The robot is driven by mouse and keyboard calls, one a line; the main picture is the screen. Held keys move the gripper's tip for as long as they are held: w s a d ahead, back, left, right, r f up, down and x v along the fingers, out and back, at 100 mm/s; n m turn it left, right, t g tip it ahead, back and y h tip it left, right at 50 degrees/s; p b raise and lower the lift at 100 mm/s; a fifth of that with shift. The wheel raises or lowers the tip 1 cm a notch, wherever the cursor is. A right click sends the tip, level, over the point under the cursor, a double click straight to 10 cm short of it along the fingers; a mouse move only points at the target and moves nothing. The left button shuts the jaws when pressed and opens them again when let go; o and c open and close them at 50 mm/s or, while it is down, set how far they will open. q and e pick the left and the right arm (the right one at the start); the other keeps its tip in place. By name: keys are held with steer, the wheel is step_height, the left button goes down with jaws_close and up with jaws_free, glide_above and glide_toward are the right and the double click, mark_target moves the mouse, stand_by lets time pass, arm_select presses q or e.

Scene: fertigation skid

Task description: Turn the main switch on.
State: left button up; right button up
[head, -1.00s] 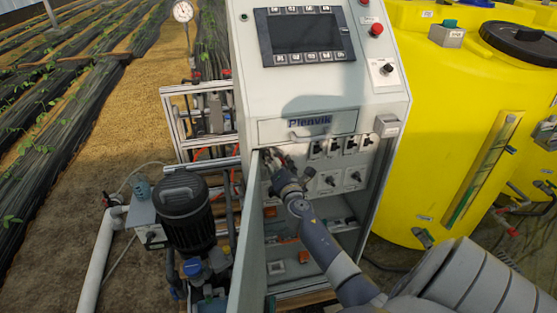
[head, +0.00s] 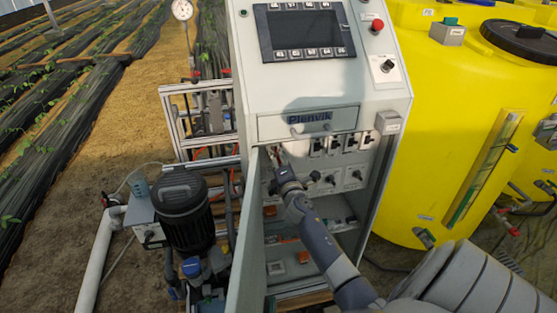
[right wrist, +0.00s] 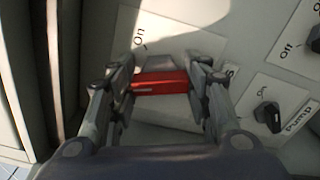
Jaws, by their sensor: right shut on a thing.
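The main switch (right wrist: 160,82) shows in the right wrist view as a red handle with a grey top on a pale plate. An "On" mark stands above and left of it. My right gripper (right wrist: 162,92) has one finger on each side of the red handle and is shut on it. In the head view my right gripper (head: 279,167) is inside the cabinet (head: 371,100), behind the open door, at the left end of the switch row. There its fingers hide the main switch. My left gripper is not in view.
The open cabinet door (head: 247,240) stands close to the left of my right arm. Smaller black switches, one a pump switch (right wrist: 267,112), sit to the right. A screen (head: 305,33) and red button (head: 377,25) are above. A yellow tank (head: 440,130) stands at right.

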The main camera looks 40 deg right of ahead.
steer(key=m+b, duration=0.1)
steer(key=m, duration=0.5)
steer(key=shift+f+m, duration=0.15)
steer(key=shift+m, duration=0.15)
steer(key=m, duration=0.6)
steer(key=shift+m, duration=0.4)
steer(key=o, duration=1.1)
steer(key=shift+s+a, duration=0.1)
steer(key=v, duration=1.1)
steer(key=shift+s+a, duration=0.15)
steer(key=shift+s, duration=0.2)
